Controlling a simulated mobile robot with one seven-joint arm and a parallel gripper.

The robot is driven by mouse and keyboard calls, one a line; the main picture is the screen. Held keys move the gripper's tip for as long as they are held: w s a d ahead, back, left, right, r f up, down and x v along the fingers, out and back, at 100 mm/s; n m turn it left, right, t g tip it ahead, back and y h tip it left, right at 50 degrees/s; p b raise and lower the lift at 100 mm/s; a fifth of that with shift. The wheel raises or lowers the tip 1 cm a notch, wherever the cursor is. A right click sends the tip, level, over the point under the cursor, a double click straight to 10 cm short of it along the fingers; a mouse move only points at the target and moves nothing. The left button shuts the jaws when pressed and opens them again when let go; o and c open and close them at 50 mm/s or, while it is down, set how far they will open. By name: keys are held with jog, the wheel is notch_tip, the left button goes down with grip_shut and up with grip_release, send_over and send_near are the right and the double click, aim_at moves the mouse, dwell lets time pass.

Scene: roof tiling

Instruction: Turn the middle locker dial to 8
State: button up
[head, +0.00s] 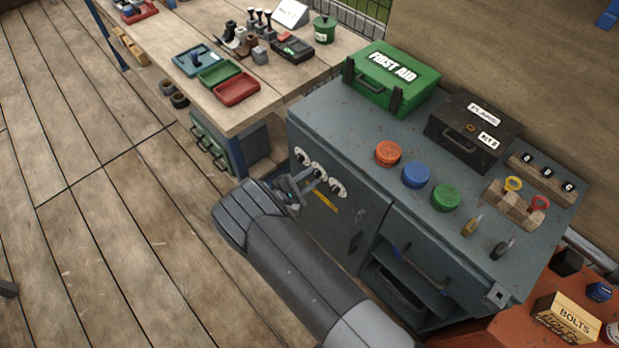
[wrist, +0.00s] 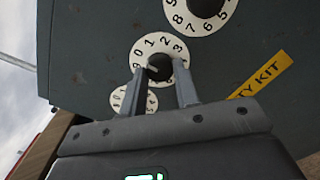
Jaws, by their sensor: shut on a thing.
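The middle locker dial (wrist: 151,44) is a white disc with black digits and a black knob (wrist: 159,66) at its centre. In the wrist view, digits 0, 1, 2 and 3 show along its upper side; its lower part is hidden by my gripper. My gripper (wrist: 159,71) has one finger on each side of the knob and is shut on it. A small pale mark shows on the knob, but I cannot tell which digit it points to. In the head view, the middle dial (head: 319,171) is partly hidden behind my gripper (head: 312,179).
Another dial (wrist: 181,14) is at the upper right and a third (wrist: 121,101) at the lower left in the wrist view. A yellow label (wrist: 262,76) is on the grey locker (head: 352,214). A workbench (head: 236,112) stands left of it.

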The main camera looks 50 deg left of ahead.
jog(key=shift+c, duration=0.8)
jog(key=shift+n, duration=0.3)
jog(key=n, duration=0.9)
jog(key=shift+n, duration=0.4)
jog(key=shift+d+n+t+y, duration=0.1)
jog(key=shift+n+t+y, duration=0.2)
jog(key=shift+n, duration=1.7)
